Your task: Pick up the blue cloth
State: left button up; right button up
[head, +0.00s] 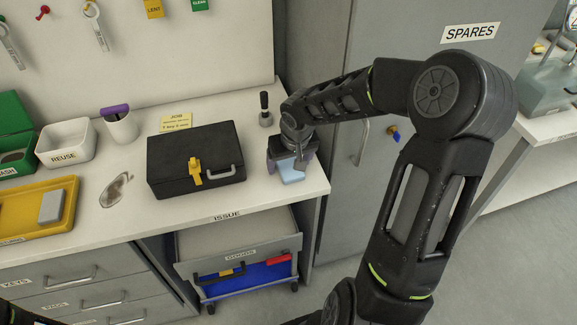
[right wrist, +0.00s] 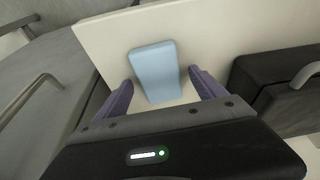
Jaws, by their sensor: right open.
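The blue cloth (head: 291,174) is a light blue folded block on the white bench top, near its front right corner. It also shows in the right wrist view (right wrist: 154,70), flat on the bench. My right gripper (head: 292,166) is above it, pointing down. In the right wrist view the two purple-grey fingers (right wrist: 162,88) are apart, one toward each side of the cloth's near end, with nothing clamped between them. Part of the cloth is hidden behind the gripper in the head view. My left gripper is not in view.
A black case (head: 165,165) with a yellow latch stands left of the cloth. A dark-handled tool (head: 265,112) stands behind. A grey cabinet (head: 340,195) marked SPARES borders the bench on the right. A REUSE bin (head: 66,143) and yellow tray (head: 20,222) are at left.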

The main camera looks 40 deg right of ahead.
aim_at(289, 165)
jog(key=shift+c, duration=0.4)
jog(key=c, duration=1.3)
jog(key=shift+r, duration=0.1)
notch_tip(289, 165, up, 10)
jog(key=shift+f, duration=0.1)
